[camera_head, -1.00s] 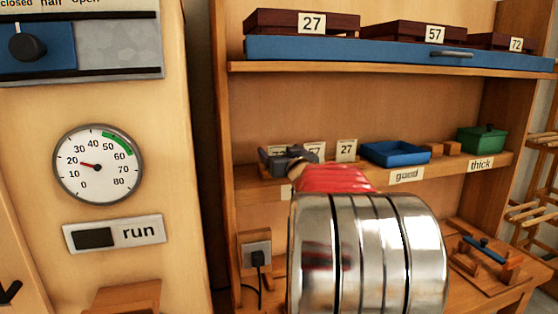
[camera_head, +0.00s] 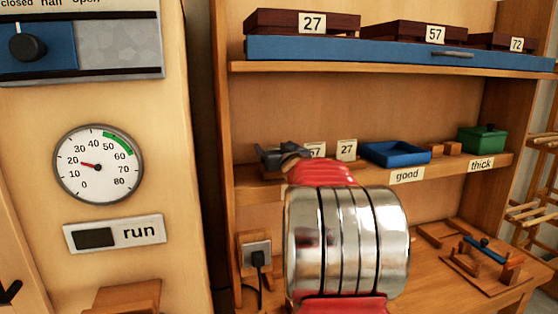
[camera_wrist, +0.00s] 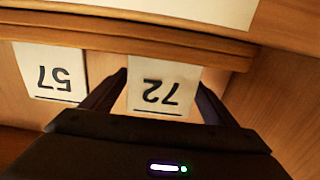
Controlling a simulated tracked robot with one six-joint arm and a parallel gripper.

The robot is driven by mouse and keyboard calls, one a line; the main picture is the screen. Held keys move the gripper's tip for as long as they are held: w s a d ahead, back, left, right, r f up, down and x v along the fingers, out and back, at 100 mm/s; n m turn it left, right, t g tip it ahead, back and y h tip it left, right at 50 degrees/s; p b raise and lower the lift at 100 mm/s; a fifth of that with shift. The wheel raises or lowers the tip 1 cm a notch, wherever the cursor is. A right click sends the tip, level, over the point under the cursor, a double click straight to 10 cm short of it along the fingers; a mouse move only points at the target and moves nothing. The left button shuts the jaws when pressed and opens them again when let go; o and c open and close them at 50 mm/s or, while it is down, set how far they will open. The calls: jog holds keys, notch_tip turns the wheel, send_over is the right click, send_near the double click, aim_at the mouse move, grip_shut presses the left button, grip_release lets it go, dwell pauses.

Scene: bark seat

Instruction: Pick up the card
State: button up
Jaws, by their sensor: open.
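Three white number cards belong to the middle shelf. The card marked 72 (camera_wrist: 164,86) shows upside down in the wrist view, between the two open fingers of my gripper (camera_wrist: 162,82); I cannot tell whether they touch it. The card marked 57 (camera_wrist: 50,72) is to its left there. In the head view, 57 (camera_head: 316,150) is partly covered by my gripper (camera_head: 278,156), and the card marked 27 (camera_head: 346,149) stands clear to the right. Card 72 is hidden in the head view behind my gripper. My gripper is open and empty.
The middle shelf also holds a blue tray (camera_head: 396,153), small wooden blocks (camera_head: 452,148) and a green lidded box (camera_head: 482,139). A cabinet with a gauge (camera_head: 98,165) stands left.

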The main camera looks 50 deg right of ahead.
jog(key=c, duration=1.1)
jog(key=shift+r, duration=0.15)
notch_tip(320, 180, up, 10)
dwell(0.5)
dwell(0.5)
